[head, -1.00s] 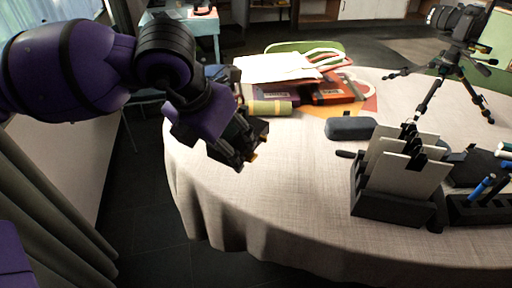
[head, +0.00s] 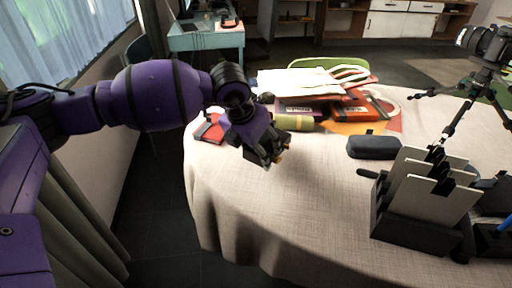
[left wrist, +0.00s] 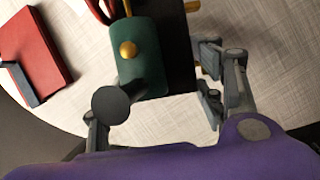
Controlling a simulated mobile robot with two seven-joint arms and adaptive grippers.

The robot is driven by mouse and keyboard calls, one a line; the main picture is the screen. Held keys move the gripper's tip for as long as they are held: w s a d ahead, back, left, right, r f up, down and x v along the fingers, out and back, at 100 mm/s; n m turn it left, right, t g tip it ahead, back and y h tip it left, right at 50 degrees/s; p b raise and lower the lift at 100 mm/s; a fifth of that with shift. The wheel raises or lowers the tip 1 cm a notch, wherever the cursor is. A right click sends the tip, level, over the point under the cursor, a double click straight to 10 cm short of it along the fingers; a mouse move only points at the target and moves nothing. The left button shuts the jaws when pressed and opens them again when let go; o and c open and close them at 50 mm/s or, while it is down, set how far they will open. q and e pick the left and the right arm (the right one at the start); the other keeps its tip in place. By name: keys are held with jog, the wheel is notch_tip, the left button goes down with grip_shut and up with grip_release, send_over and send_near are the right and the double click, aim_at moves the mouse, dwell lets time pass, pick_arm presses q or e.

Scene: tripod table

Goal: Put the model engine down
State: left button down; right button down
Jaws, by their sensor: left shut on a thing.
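The model engine, with a dark green boiler (left wrist: 140,58), brass dome, black chimney and black base, fills the upper middle of the left wrist view. My left gripper (left wrist: 155,112) has its fingers on either side of it and is shut on it. In the head view my left gripper (head: 268,152) is over the left part of the round table (head: 290,210). There the engine is mostly hidden by the gripper, with only dark parts and brass-coloured bits showing. I cannot tell whether its base touches the cloth. My right gripper is not in view.
A red book (head: 209,128) lies at the table's left edge. Behind the gripper are a yellow-green roll (head: 294,122) and stacked books with papers (head: 298,82). To the right are a dark case (head: 374,147), a card holder (head: 412,228) and a camera tripod (head: 458,110). The front cloth is clear.

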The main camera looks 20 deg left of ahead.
pick_arm(q)
jog(key=shift+w+f, duration=0.1)
jog(key=shift+w, duration=0.2)
jog(key=shift+w+a+f, duration=0.1)
jog(key=shift+w+f, duration=0.05)
jog(key=shift+f, duration=1.5)
jog(key=c, duration=0.9)
grip_release()
jog(key=shift+f, duration=0.35)
jog(key=shift+c, duration=0.2)
jog(key=o, duration=0.5)
jog(key=shift+r, duration=0.1)
jog(key=shift+c, duration=0.2)
